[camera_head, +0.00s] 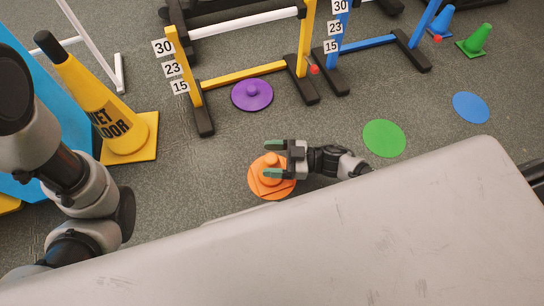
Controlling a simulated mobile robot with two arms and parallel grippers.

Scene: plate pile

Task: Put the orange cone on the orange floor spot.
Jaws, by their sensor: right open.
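The orange cone (269,162) stands on the orange floor spot (256,189), seen from above at the middle of the view. The cone's square base lies within the round spot. My right gripper (274,159) is open, with its two green-tipped fingers over the cone, one on each side of its upper part. I cannot tell whether the fingers touch it. The gripper hides the right part of the cone and spot. My left arm shows at the left, but its gripper is not in view.
A yellow wet-floor cone (124,127) stands at the left. Yellow and blue hurdles (240,75) stand behind. A purple disc (252,104) bears a purple cone. Green (384,138) and blue (471,107) spots are bare; green (477,40) and blue (440,20) cones stand far right.

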